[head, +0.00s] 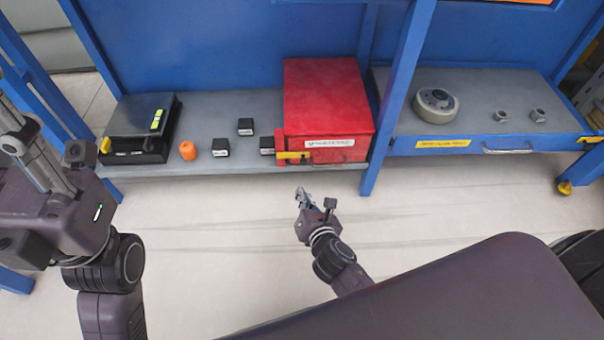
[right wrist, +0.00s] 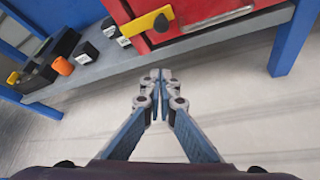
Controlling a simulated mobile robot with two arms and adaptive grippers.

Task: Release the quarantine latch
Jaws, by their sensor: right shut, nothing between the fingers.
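A red box (head: 328,100) with a white label stands on the grey bench shelf. A yellow latch bar (head: 293,155) lies across its lower left front, by a red upright piece at the corner.
Small black blocks (head: 220,147) and an orange cylinder (head: 188,150) sit left of the box, beside a black case (head: 140,128). A blue post (head: 397,95) stands right of it. A round grey part (head: 436,105) lies on the right shelf. The floor (head: 220,220) in front is clear.

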